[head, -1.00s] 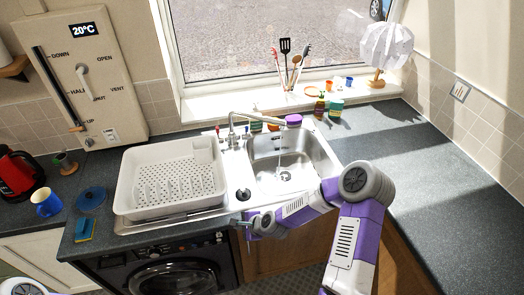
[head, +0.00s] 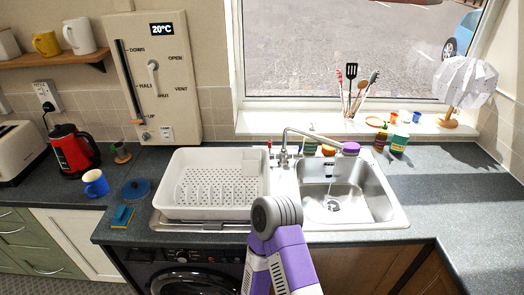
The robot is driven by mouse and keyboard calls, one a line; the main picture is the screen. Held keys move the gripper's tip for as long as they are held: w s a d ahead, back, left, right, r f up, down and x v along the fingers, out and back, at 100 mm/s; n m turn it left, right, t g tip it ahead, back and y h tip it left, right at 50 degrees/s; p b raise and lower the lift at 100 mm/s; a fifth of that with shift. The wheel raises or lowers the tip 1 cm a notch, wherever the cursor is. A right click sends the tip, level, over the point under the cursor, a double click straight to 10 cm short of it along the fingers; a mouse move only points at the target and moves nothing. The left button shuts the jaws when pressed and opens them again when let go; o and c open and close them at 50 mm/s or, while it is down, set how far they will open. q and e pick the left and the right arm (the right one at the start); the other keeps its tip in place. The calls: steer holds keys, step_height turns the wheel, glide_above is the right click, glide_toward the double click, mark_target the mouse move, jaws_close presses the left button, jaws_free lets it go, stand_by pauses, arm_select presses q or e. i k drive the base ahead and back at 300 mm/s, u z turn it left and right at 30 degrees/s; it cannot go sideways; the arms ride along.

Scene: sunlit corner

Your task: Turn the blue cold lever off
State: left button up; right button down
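The chrome mixer tap (head: 284,157) stands behind the sink, with its spout reaching right over the basin. A red lever (head: 269,146) shows on its left side. The blue cold lever is too small to make out clearly on the tap's right side. A thin stream of water (head: 331,182) appears to fall from the spout into the steel sink (head: 370,191). A purple and grey part of my arm rises from the bottom, in front of the sink's left edge. Neither of my grippers shows in the head view.
A white dish rack (head: 185,200) stands left of the sink. A purple-lidded pot (head: 351,149) and small bottles (head: 398,142) stand behind the basin. The right worktop (head: 450,195) is mostly clear.

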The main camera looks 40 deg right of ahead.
mark_target(299, 155)
steer(key=u, duration=0.75)
steer(key=k, duration=1.25)
steer(key=z, duration=1.45)
steer(key=i, duration=0.35)
steer(key=u, duration=0.05)
